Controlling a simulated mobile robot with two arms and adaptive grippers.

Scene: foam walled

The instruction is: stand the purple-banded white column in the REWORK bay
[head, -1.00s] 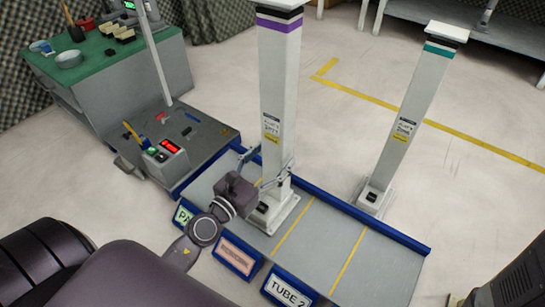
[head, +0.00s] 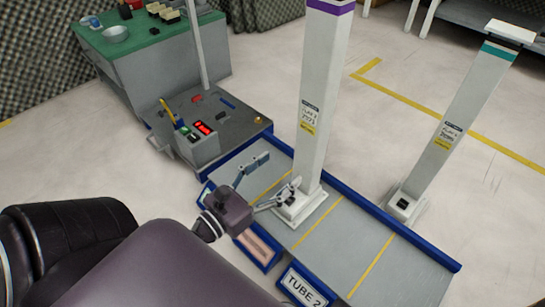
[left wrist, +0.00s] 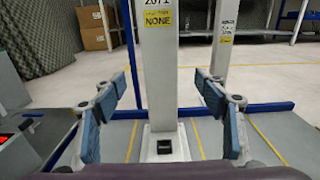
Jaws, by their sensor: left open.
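The purple-banded white column (head: 318,100) stands upright on the low grey platform (head: 345,240). Its square base (head: 300,204) sits between two yellow lines, in the bay behind an orange label (head: 259,246) whose words I cannot read. The column also shows in the left wrist view (left wrist: 160,80), straight ahead with its base on the grey floor of the bay. My left gripper (head: 273,176) is open and empty, low on the near left side of the column. In the left wrist view its blue-padded fingers (left wrist: 168,88) are spread wide, with a gap on either side of the column. My right gripper is not in view.
A teal-banded column (head: 455,125) stands on the floor beyond the platform's blue rim (head: 405,232). A TUBE 2 label (head: 304,288) marks the bay to the right, which is empty. A control box with a red display (head: 200,138) and a green-topped bench (head: 150,35) are at left.

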